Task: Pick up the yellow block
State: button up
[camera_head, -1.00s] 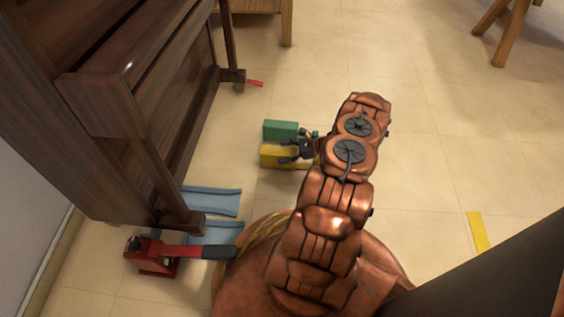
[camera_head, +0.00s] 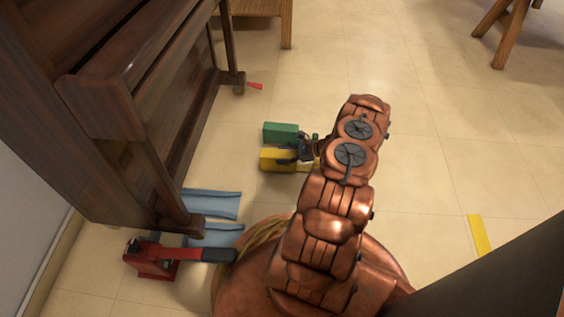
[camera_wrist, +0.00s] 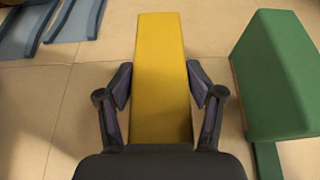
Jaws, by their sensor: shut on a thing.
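The yellow block (camera_head: 276,158) lies on the tiled floor to the right of the piano, just in front of a green block. In the wrist view the yellow block (camera_wrist: 160,70) runs lengthwise away from me, between my two dark fingers. My gripper (camera_head: 294,158) reaches the yellow block from the right, and in the wrist view my gripper (camera_wrist: 160,85) is shut on its sides. The near end of the block is hidden behind the gripper's palm. I cannot tell whether the block is clear of the floor.
The green block (camera_head: 281,131) stands close beside the yellow one; it is on the right in the wrist view (camera_wrist: 275,75). The piano (camera_head: 130,110) is at left. Blue pieces (camera_head: 211,204) and a red tool (camera_head: 165,254) lie near it. Floor at right is mostly clear.

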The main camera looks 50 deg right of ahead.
jog(key=shift+c, duration=0.6)
jog(key=shift+r, duration=0.1)
